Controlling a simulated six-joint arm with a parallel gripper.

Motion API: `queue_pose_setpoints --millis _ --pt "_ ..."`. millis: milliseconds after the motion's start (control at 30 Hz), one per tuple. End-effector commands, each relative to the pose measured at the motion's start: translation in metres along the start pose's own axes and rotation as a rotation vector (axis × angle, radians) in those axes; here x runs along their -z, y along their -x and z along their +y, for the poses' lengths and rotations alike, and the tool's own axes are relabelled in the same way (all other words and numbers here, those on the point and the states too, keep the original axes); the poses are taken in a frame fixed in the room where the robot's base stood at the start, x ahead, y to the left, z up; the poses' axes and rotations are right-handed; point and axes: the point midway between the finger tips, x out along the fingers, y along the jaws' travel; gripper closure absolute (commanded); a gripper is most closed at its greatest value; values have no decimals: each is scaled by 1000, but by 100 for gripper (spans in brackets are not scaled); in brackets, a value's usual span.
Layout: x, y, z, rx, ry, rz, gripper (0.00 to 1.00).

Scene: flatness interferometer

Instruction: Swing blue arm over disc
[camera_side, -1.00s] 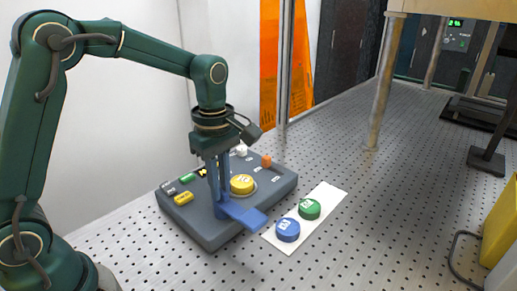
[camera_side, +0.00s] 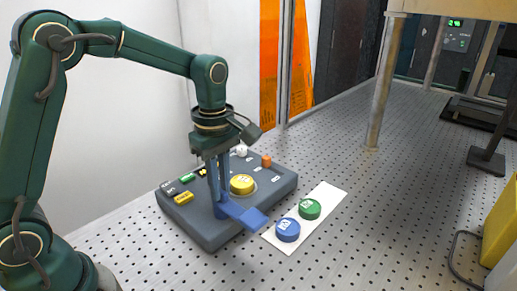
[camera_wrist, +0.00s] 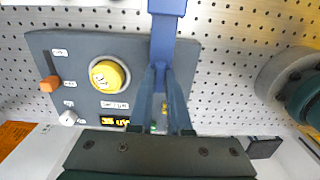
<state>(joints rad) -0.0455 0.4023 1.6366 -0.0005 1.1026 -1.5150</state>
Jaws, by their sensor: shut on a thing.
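The blue arm (camera_side: 246,217) is a flat bar on the grey instrument box. It points toward the front right and overhangs the box edge. In the wrist view it (camera_wrist: 166,28) runs up past the box's edge. The yellow disc (camera_side: 242,184) sits in a round seat on the box; in the wrist view it (camera_wrist: 107,75) lies left of the blue arm. The blue arm is beside the disc, not over it. My gripper (camera_side: 219,205) points down and is shut on the blue arm near its pivot end; its fingers (camera_wrist: 160,80) partly hide that end.
The grey box (camera_side: 205,232) carries an orange knob (camera_side: 266,161), a white knob (camera_side: 241,150) and a yellow block (camera_side: 184,198). A blue disc (camera_side: 287,230) and a green disc (camera_side: 310,209) lie on a white sheet (camera_side: 328,195) to the right.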

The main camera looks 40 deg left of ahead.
Motion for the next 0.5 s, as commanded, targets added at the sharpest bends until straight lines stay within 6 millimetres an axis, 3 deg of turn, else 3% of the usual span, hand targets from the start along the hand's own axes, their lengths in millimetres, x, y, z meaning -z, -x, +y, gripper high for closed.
queue_pose_setpoints --millis 500 --pt "0 1 1 -4 89 0 100"
